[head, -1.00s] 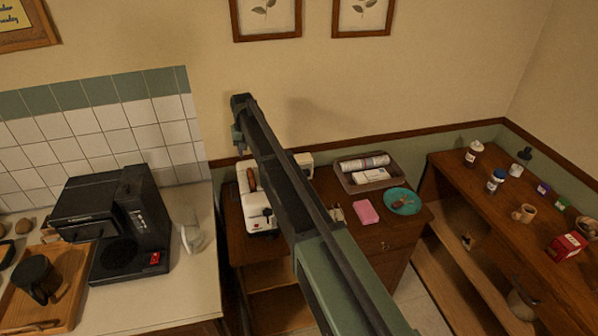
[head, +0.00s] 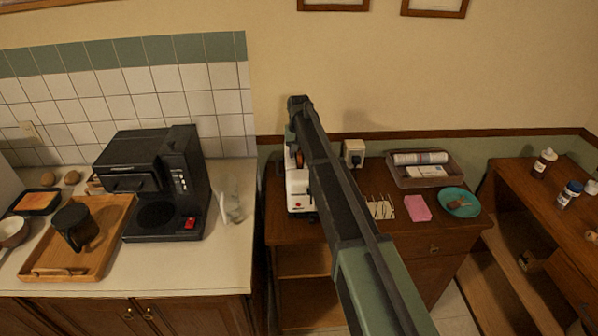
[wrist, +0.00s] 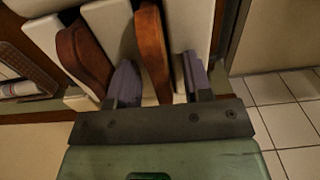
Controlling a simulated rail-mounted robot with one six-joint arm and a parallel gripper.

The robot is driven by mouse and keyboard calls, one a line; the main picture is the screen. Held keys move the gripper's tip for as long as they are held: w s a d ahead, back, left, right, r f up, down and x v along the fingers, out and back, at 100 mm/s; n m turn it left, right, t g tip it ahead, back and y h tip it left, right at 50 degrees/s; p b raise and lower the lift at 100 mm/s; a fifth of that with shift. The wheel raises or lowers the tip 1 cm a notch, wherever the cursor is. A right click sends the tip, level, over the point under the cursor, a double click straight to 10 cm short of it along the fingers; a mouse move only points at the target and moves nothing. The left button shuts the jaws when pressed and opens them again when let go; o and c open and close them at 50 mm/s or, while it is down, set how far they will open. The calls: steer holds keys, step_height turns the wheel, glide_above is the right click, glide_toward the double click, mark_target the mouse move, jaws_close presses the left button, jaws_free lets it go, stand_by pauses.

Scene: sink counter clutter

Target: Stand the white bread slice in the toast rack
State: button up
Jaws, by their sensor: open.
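The white toaster (head: 297,190) stands on the wooden cabinet, partly hidden by my arm. Two slices with brown crusts stand upright in it: a left slice (wrist: 84,57) and a right slice (wrist: 150,40) in the wrist view. I cannot tell from their crusts which is the white bread slice. My gripper (wrist: 158,76) is open, with one finger on each side of the right slice; gaps show beside it. In the head view my gripper (head: 292,138) is over the toaster, mostly hidden. The toast rack (head: 381,208), with thin upright wires, stands right of my arm and looks empty.
A pink sponge (head: 417,208) and a teal plate (head: 472,203) with a brown item lie right of the rack. A black coffee machine (head: 150,190) stands on the left counter. A white box (head: 354,152) is near the wall.

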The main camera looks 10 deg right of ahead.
steer(key=shift+r, duration=0.2)
steer(key=shift+c, duration=0.3)
jaws_close()
